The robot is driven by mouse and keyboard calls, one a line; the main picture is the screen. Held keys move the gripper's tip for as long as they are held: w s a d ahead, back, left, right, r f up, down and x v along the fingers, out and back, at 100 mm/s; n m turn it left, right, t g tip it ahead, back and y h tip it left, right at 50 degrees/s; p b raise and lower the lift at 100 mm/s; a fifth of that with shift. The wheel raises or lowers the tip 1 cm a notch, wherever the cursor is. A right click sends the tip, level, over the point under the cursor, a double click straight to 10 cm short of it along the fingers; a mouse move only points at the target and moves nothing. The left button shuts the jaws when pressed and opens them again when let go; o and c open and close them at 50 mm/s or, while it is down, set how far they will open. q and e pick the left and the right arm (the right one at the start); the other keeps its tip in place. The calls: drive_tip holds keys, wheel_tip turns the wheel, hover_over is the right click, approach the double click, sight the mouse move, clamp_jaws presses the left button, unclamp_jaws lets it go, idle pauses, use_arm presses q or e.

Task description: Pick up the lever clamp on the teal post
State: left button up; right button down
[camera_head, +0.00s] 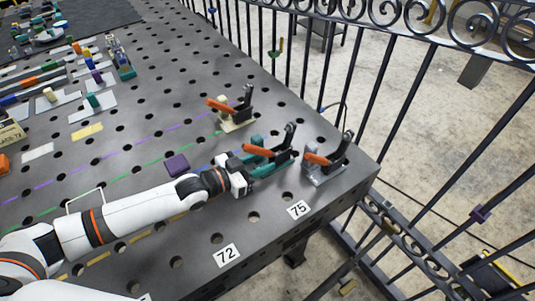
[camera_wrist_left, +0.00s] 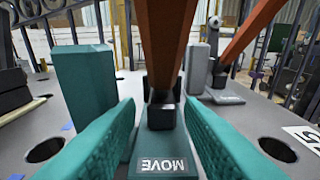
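The teal lever clamp (camera_head: 284,156) stands on the table near its right corner, with a teal post, an orange lever and black metal parts. In the left wrist view its teal post (camera_wrist_left: 85,85) stands at left, and its orange lever (camera_wrist_left: 165,40) comes down the middle. Its base carries a "MOVE" label (camera_wrist_left: 167,166). My left gripper (camera_head: 262,169) is right at the clamp. In the wrist view its two teal textured fingers are apart, with the base and a black block low between them. I see gaps beside the block. My right gripper is not in view.
A grey lever clamp (camera_head: 325,165) stands close to the right, and a cream one (camera_head: 235,118) behind. A purple block (camera_head: 177,164) lies left of my gripper. Black railings (camera_head: 361,75) run along the table's far right edge. The perforated table (camera_head: 150,215) is clear in front.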

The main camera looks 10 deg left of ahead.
sight(271, 159)
use_arm(q)
drive_tip(key=x, duration=0.3)
drive_tip(key=shift+w+d, duration=0.2)
drive_tip(key=shift+d, duration=0.15)
drive_tip(key=shift+a, duration=0.1)
clamp_jaws()
drive_tip(key=shift+r, duration=0.2)
